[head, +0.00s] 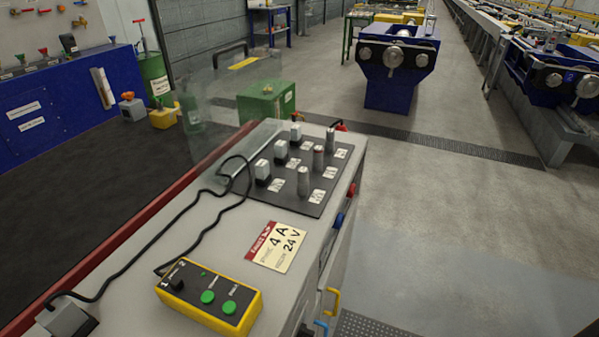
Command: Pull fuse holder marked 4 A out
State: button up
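Several fuse holders stand upright on a dark panel (314,208) on top of the grey cabinet. My gripper is not in view.
A yellow control box (209,298) with green buttons sits at the cabinet's near end. A black cable (182,212) runs along the left of the top. A transparent guard (216,110) stands behind, left of the panel. Open floor (450,230) lies to the right.

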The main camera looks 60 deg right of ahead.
aim_at(317, 151)
jog(key=l+z, duration=0.15)
jog(key=z, duration=0.25)
jog(key=k+l+z, duration=0.1)
jog(key=z, duration=0.25)
jog(key=i+l+u, duration=0.15)
jog(key=u, duration=0.15)
jog(key=i+l+u, duration=0.1)
jog(key=l+u, duration=0.5)
jog(key=i+l, duration=0.05)
jog(key=l, duration=0.05)
